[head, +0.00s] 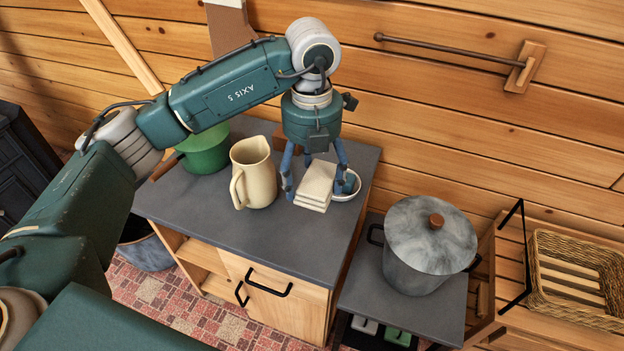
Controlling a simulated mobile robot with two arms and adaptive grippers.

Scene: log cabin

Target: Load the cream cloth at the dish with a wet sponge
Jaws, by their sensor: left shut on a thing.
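The cream cloth (317,182), a folded, layered block, is between the fingers of my left gripper (315,184). The gripper points down over the right part of the grey counter, shut on the cloth. A small white dish (344,196) is just right of the cloth, partly covered by the cloth and a finger. Something blue-grey shows at the dish; I cannot tell whether it is the sponge or only a fingertip. Whether the cloth touches the dish or anything in it is not clear. My right gripper is out of view.
A cream pitcher (256,176) stands left of the cloth on the counter (265,236), with a green pot (205,153) behind it. A lidded grey pot (428,248) stands on a lower surface at right, beside a wicker basket (571,308). The counter's front is clear.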

